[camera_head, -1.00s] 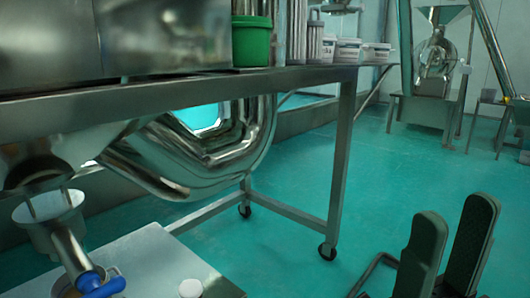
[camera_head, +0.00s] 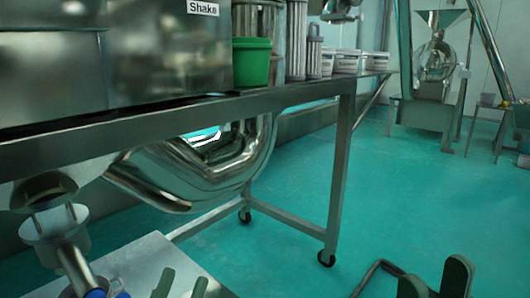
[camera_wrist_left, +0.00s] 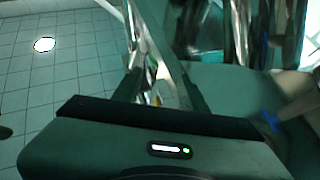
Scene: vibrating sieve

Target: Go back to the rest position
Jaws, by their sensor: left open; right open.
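My left gripper (camera_head: 181,287) shows only as two dark green finger ends at the bottom edge. They stand apart with nothing visible between them, in front of the low steel table. The left wrist view shows its fingers (camera_wrist_left: 158,85) spread with no object held. My right gripper (camera_head: 435,281) is at the bottom right. Its two dark fingers are apart and empty, over the teal floor, and its lower part is cut off. The rest position itself is not marked in view.
A long steel bench (camera_head: 300,98) on casters carries a steel box (camera_head: 165,55), a green bucket (camera_head: 251,62) and white tubs (camera_head: 348,61). The floor (camera_head: 400,190) at right is open.

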